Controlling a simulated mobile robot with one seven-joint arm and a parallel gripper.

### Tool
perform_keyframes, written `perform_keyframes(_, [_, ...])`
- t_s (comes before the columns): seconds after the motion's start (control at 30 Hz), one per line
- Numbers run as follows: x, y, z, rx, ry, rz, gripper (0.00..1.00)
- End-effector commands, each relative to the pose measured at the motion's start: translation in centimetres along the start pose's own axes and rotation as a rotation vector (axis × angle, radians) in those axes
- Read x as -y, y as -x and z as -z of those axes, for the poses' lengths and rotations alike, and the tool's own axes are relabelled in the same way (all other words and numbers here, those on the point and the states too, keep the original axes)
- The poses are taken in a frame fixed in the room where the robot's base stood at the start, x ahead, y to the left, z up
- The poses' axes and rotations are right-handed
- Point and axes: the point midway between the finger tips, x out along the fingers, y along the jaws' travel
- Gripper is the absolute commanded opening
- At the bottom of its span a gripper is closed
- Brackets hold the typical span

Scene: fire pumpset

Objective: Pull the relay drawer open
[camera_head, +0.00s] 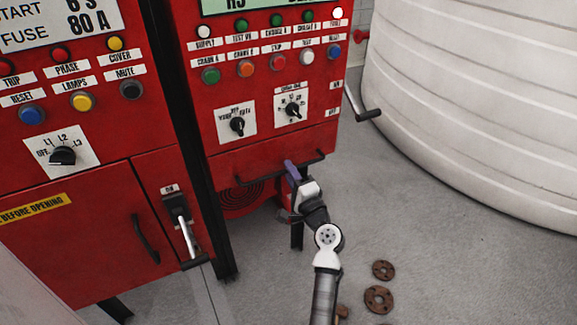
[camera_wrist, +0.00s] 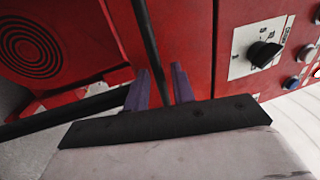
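The relay drawer (camera_head: 226,169) is the red front at the bottom of the right-hand red cabinet, and it looks flush with the cabinet. Its long black bar handle (camera_head: 312,159) runs across it and also shows in the wrist view (camera_wrist: 147,35). Contact deeper between the fingers is hidden by the dark gripper body.
A left red cabinet (camera_head: 85,220) with a lever switch (camera_head: 183,225) stands beside it. A crank-like handle (camera_head: 362,104) sticks out at the right cabinet's side. A large white tank (camera_head: 480,100) is at right. Rusty flanges (camera_head: 378,298) lie on the open grey floor.

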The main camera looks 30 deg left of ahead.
Motion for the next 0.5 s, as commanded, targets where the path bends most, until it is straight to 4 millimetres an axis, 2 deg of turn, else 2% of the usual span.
perform_keyframes(0.13, [0.05,-1.01,-0.02,0.001,0.001,0.0,0.25])
perform_keyframes(0.43, [-0.04,-1.16,-0.01,0.0,0.001,0.0,0.25])
perform_keyframes(0.5, [-0.04,-1.15,-0.01,0.0,0.001,0.0,0.16])
